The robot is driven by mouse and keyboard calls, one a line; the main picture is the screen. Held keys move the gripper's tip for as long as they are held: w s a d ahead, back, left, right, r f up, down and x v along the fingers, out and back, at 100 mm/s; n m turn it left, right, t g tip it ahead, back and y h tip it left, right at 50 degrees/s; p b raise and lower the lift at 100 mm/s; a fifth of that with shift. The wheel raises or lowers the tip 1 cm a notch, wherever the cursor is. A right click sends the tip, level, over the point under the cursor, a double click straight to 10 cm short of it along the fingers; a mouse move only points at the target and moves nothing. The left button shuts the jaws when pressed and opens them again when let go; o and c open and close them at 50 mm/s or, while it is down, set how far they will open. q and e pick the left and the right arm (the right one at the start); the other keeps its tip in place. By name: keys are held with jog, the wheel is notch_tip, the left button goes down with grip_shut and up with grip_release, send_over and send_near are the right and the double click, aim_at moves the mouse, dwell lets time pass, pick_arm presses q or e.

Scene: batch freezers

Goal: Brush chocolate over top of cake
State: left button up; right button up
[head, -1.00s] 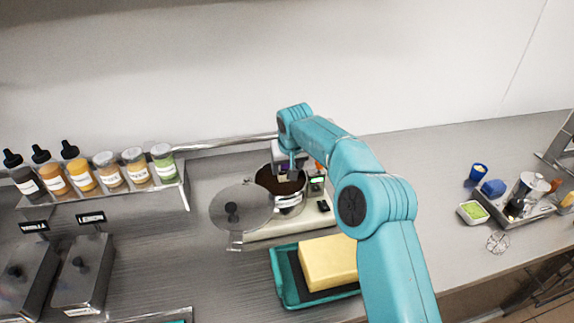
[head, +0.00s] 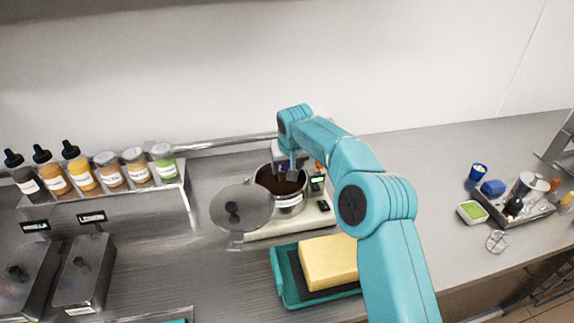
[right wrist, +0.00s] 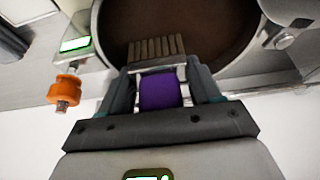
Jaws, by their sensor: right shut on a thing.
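The cake is a plain pale-yellow block (head: 326,262) on a teal tray (head: 284,284) with a dark mat, in front of the melter. My right gripper (head: 289,172) is over the round steel pot (head: 290,201) of dark chocolate (head: 270,182). In the right wrist view the gripper (right wrist: 164,80) is shut on a brush with a purple handle (right wrist: 160,92). Its brown bristles (right wrist: 158,47) show against the chocolate (right wrist: 185,30); I cannot tell how deep they reach. My left gripper is not in view.
A round transparent lid (head: 252,208) stands out left of the pot. A bottle shelf (head: 120,194) and lidded steel bins (head: 84,275) are at left. A tray with tools (head: 535,212) and a green-filled dish (head: 472,212) are far right. The counter between is clear.

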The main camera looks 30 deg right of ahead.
jog(key=shift+s+f, duration=0.15)
jog(key=shift+f, duration=0.1)
notch_tip(320, 180, up, 5)
jog(key=p, duration=0.4)
jog(key=shift+r+p, duration=0.15)
jog(key=shift+p, duration=0.25)
jog(key=shift+r+p, duration=0.3)
jog(key=shift+r, duration=0.7)
jog(key=shift+f, duration=0.1)
